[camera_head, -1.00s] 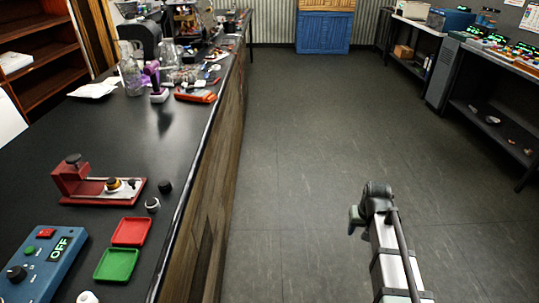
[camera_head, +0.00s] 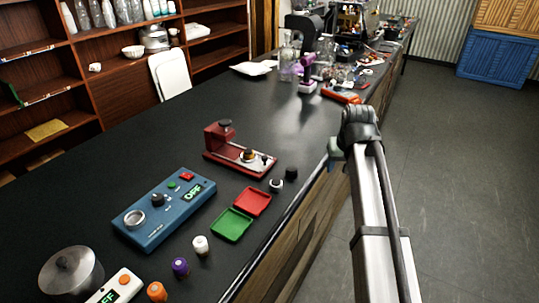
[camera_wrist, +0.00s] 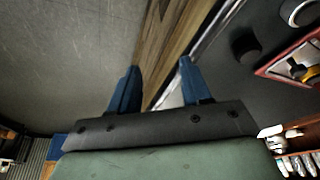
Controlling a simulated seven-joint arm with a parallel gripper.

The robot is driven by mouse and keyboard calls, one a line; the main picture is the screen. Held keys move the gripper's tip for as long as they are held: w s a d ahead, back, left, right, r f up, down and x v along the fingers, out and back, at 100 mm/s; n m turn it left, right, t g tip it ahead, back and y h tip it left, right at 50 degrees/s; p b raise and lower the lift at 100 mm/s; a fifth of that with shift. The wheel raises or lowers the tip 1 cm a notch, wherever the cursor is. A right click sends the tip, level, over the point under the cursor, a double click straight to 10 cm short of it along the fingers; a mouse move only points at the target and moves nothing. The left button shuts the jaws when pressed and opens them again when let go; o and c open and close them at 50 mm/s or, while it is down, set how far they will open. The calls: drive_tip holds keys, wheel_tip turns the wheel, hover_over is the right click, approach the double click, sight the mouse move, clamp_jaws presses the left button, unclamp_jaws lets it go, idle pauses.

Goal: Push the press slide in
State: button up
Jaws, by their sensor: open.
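The red press (camera_head: 240,152) stands on the black bench, left of my arm in the head view. It has a tall red block with a dark knob on top at its left end. A pale slide plate lies along its base, with a yellow-and-black piece (camera_head: 249,156) on it. Part of the press shows at the right edge of the wrist view (camera_wrist: 291,54). My gripper is open and empty in the wrist view (camera_wrist: 157,84), its two blue fingers apart above the bench's front edge. The fingers are hidden behind the arm in the head view.
A black knob (camera_head: 291,173) and a white-and-black one (camera_head: 276,185) stand near the press's right end. Red (camera_head: 253,201) and green (camera_head: 232,225) trays and a blue control box (camera_head: 164,207) reading OFF lie nearer. The bench behind the press is mostly clear.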

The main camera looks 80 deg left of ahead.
sight(265, 157)
drive_tip(key=s+a+r+n, duration=0.1)
drive_tip(key=s+a+r, duration=0.25)
drive_tip(key=s, duration=0.25)
drive_tip(key=s+a+r+n+g, duration=0.1)
drive_tip(key=s+a+r, duration=0.1)
drive_tip(key=s+r, duration=0.35)
drive_tip(key=s+a+r+n, duration=0.1)
drive_tip(key=s+a+r, duration=0.1)
drive_tip(key=s, duration=0.6)
drive_tip(key=shift+y, duration=0.4)
drive_tip(key=x, duration=1.4)
drive_tip(key=shift+a, duration=0.2)
clamp_jaws()
